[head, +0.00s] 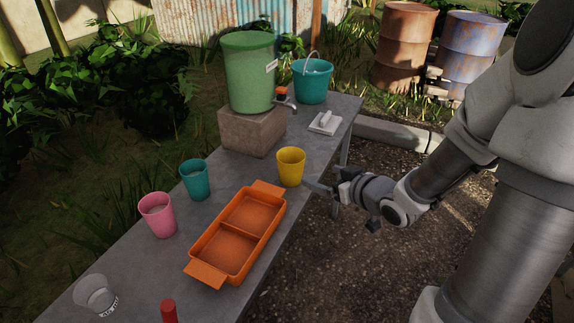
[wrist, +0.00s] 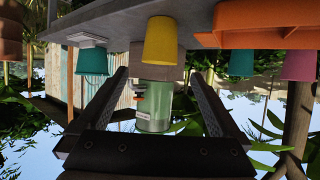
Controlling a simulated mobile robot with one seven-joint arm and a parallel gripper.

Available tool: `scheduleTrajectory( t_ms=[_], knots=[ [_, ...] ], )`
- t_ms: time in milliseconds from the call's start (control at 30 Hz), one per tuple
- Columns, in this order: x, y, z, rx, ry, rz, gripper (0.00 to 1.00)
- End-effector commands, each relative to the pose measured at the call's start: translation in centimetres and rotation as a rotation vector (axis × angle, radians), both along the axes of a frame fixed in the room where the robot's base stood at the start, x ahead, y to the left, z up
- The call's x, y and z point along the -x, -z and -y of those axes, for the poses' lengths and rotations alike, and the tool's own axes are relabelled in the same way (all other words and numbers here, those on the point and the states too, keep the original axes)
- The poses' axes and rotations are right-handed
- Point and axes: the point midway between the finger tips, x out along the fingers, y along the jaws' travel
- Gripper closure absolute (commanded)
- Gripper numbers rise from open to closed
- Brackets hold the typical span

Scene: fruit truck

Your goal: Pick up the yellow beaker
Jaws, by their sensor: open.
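The yellow beaker (head: 290,167) stands upright near the right edge of the grey table, beside the orange tray's far end. My gripper (head: 318,188) is just to the right of it, at the table edge, with its fingers pointing towards the beaker. In the wrist view, which is upside down, the yellow beaker (wrist: 161,40) appears ahead of the fingertips and between their lines. My gripper (wrist: 158,74) is open with nothing between its fingers. It appears apart from the beaker.
The orange two-part tray (head: 212,272), teal cup (head: 195,180), pink cup (head: 158,215), clear glass (head: 95,293) and a red object (head: 169,312) are on the table (head: 150,272). A green dispenser (head: 249,72) on a block (head: 251,132), teal bucket (head: 313,82) and white item (head: 324,123) stand behind.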

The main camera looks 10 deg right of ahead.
Motion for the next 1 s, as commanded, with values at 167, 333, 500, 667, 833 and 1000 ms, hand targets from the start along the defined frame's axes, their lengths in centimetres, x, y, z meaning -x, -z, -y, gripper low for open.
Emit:
scheduleTrajectory(
  t_ms=[167, 333, 500, 667, 833, 1000],
  knots=[
    [-2.3, 1.7, -1.1, -0.001, -0.009, 0.001, 0.00],
    [-5.5, 3.3, -2.2, -0.001, -0.008, 0.001, 0.00],
    [-8.4, 4.7, -3.3, 0.000, -0.005, 0.000, 0.00],
    [-9.8, 5.3, -3.7, 0.001, -0.004, -0.001, 0.00],
    [-10.8, 5.8, -4.1, 0.001, -0.005, 0.000, 0.00],
    [-13.0, 7.0, -5.1, 0.000, -0.006, 0.001, 0.00]
  ],
)
